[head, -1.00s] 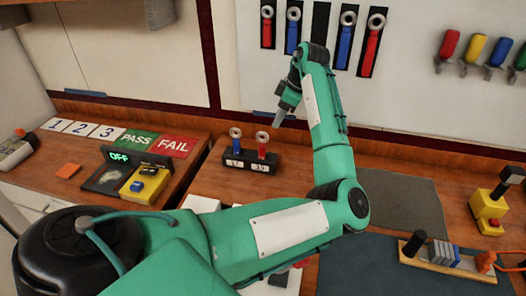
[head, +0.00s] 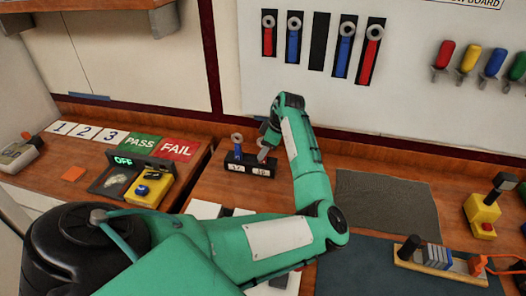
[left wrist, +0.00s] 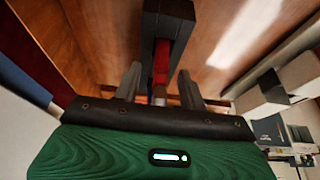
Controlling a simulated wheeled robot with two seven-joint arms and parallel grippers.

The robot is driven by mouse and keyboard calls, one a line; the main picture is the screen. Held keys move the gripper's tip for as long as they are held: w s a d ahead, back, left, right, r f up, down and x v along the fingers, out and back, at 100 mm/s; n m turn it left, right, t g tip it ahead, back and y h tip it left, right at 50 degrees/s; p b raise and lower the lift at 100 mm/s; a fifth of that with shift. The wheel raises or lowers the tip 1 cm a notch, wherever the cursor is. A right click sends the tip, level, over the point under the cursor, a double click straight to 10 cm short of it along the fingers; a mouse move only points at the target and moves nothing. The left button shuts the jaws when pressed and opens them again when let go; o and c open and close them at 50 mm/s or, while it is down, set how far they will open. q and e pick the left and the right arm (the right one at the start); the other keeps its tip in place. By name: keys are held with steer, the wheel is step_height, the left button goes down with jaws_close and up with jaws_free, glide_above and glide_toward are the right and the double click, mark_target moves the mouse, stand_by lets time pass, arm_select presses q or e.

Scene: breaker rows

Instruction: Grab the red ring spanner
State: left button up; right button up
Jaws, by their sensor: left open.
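A black stand (head: 248,170) with two labelled slots is on the bench, left of my arm. A blue ring spanner (head: 237,150) stands upright in its left slot. The red ring spanner in the right slot is mostly hidden behind my left gripper (head: 264,151) in the head view. In the left wrist view, a red shaft (left wrist: 160,62) shows between the two grey fingers of my left gripper (left wrist: 159,88), against a dark block. The fingers are apart, and I cannot tell if they touch the red shaft. My right gripper is not in view.
More red (head: 371,54) and blue (head: 293,42) ring spanners hang on the wall board behind. A grey mat (head: 388,205) lies right of my arm. A yellow-and-black device (head: 482,213) stands at the right. A tester (head: 123,181) reading OFF is at the left.

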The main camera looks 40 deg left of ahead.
arm_select(q)
jaws_close()
steer(key=shift+r, duration=0.1)
